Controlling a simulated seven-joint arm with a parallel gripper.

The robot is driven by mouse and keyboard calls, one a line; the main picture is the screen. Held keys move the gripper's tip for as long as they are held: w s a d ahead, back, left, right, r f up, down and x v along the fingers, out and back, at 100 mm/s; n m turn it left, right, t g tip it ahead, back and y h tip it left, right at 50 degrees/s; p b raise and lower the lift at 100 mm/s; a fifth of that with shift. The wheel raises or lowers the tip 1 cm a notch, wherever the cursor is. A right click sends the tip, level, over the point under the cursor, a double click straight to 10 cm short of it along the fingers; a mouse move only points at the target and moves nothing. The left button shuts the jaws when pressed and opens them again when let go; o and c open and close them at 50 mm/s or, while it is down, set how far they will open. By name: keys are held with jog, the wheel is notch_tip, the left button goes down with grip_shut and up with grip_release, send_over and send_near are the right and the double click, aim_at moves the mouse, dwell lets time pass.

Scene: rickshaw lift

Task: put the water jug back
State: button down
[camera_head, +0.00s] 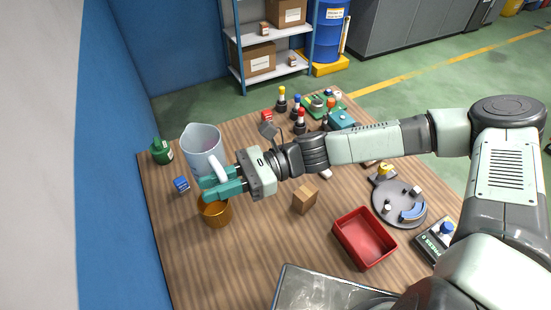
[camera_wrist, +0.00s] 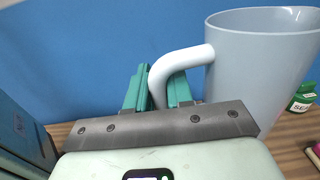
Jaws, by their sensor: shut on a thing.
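The water jug is a pale blue-grey pitcher (camera_head: 202,141) with a light handle, at the left of the table in the head view. It also shows at the right of the wrist view (camera_wrist: 262,70), upright or nearly so. My gripper (camera_head: 216,180) is shut on the jug's handle, with the green fingers on either side of it in the wrist view (camera_wrist: 160,88). The jug's base is hidden in the wrist view, and I cannot tell whether it touches the table. An amber cup (camera_head: 217,213) stands just below my gripper in the head view, partly covered by it.
A green bottle (camera_head: 162,151) and a small blue box (camera_head: 181,184) are left of the jug. A cardboard box (camera_head: 305,199), a red bin (camera_head: 364,238) and a grey round tray (camera_head: 399,213) are to the right. The front-left wooden table (camera_head: 200,265) is bare.

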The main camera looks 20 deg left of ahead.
aim_at(204, 158)
jog(key=w+a+m+t+y, duration=0.2)
jog(key=t, duration=0.1)
jog(key=w+a+m+t+y, duration=0.1)
jog(key=w+a+m+t, duration=0.1)
jog(key=w+a+t, duration=0.1)
jog(key=shift+w+a+m+y, duration=0.1)
jog(key=shift+w+m+y, duration=0.15)
jog(key=shift+m+y, duration=0.15)
jog(key=w+a+r+m+t+h, duration=0.25)
jog(key=w+r+m+t, duration=0.55)
jog(key=w+m+t, duration=0.5)
jog(key=w+d+r+m+t+h, duration=0.2)
jog(key=w+d+r+t+h, duration=0.25)
jog(key=t, duration=0.35)
jog(key=f, duration=2.7)
jog(key=shift+s+a+f, duration=0.2)
jog(key=shift+s+f, duration=0.05)
jog(key=shift+s, duration=0.05)
jog(key=c, duration=1)
grip_release()
jog(key=shift+f, duration=0.15)
